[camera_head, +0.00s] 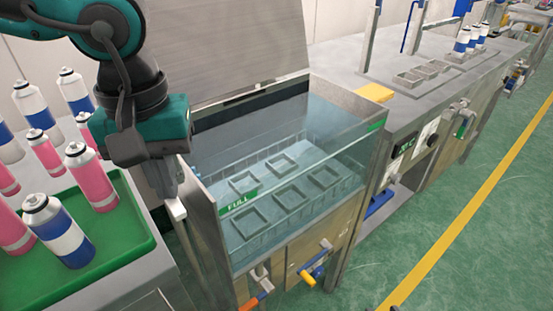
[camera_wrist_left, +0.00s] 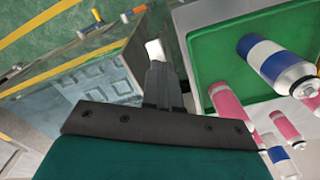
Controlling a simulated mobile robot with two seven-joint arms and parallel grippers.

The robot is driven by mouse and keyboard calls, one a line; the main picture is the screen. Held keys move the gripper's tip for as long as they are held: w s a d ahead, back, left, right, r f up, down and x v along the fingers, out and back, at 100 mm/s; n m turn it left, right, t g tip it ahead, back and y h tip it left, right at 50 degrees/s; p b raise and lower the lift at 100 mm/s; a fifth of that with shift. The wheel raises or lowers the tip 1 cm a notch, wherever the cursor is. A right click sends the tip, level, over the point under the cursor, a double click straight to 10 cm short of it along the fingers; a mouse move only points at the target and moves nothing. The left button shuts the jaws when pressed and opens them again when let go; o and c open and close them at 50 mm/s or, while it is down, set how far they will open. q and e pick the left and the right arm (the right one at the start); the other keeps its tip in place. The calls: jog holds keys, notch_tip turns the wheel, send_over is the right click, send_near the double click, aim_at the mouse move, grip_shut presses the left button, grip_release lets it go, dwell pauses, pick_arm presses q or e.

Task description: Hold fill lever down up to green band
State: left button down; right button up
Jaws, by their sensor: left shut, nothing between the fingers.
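My left gripper (camera_head: 172,194) points down at the left wall of the glass tank (camera_head: 290,228), its fingers shut with nothing between them. A small white block (camera_head: 177,210) is right at the fingertips and may be the fill lever's end; I cannot tell for certain. It also shows just beyond the fingers (camera_wrist_left: 158,68) in the left wrist view, as a pale block (camera_wrist_left: 153,49). Whether they touch is unclear. A green band marked FULL (camera_head: 238,203) is on the tank's front glass. The tank looks bluish, with several square frames inside. My right gripper is out of view.
A green tray (camera_head: 125,232) with pink and blue-white cans stands left of the tank, close to my left arm. Valves with orange (camera_head: 250,303) and yellow (camera_head: 307,278) handles are on the tank's front below.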

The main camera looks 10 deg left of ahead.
pick_arm(q)
jog(key=shift+s+d+r+p, duration=0.1)
jog(key=shift+r+p, duration=0.55)
jog(key=shift+r, duration=0.45)
jog(key=shift+f, duration=0.15)
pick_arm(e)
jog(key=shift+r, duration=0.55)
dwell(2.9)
pick_arm(q)
notch_tip(320, 180, up, 4)
jog(key=p, duration=0.3)
jog(key=shift+r, duration=0.25)
notch_tip(320, 180, up, 5)
jog(key=p, duration=0.3)
jog(key=shift+f, duration=0.2)
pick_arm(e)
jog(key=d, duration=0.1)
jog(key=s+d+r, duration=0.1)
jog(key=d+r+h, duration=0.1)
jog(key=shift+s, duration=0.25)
